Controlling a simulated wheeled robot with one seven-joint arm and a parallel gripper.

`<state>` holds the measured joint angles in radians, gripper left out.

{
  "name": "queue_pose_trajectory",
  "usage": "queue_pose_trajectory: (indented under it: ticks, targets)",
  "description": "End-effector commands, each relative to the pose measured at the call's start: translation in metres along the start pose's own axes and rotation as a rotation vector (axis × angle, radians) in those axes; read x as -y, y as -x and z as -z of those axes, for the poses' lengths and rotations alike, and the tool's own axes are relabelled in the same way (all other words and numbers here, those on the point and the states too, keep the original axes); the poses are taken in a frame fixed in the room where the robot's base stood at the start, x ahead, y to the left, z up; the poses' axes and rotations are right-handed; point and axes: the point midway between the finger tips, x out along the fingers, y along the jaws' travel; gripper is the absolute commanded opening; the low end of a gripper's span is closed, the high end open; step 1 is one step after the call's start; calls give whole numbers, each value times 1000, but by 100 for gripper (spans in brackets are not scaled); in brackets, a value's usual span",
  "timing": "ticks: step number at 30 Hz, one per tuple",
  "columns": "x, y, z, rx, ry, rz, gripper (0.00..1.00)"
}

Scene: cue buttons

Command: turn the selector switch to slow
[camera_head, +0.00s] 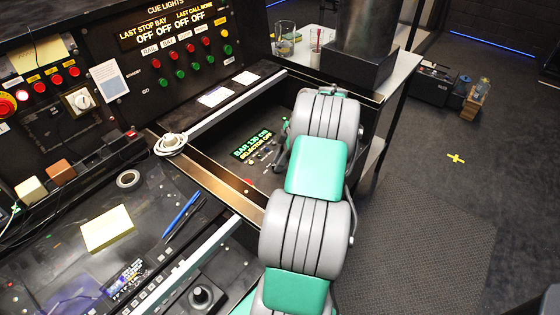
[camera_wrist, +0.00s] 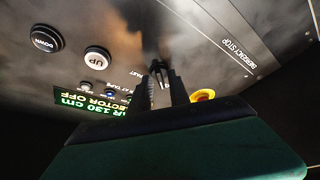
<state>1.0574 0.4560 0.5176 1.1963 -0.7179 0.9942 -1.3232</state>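In the wrist view, my gripper (camera_wrist: 163,76) points at a dark panel (camera_wrist: 195,40), its fingers close together. A small light patch shows between the fingers; I cannot tell whether it is the selector switch or whether they touch it.
In the wrist view, a black DOWN button (camera_wrist: 46,38), a white UP button (camera_wrist: 97,58) and several small controls (camera_wrist: 110,92) lie left of my fingers. A yellow-and-red button (camera_wrist: 203,95) is close on the right. The head view shows the cue lights panel (camera_head: 165,50) at the back.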

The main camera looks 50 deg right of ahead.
Motion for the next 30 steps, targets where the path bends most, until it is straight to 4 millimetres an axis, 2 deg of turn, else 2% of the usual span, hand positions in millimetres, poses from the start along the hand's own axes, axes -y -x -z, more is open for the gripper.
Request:
queue_pose_trajectory:
  ticks: [1, 8, 30]
  targets:
    - [0, 0, 0, 0, 0, 0, 18]
    - [0, 0, 0, 0, 0, 0, 0]
    - [1, -1, 0, 0, -50, -21, 0]
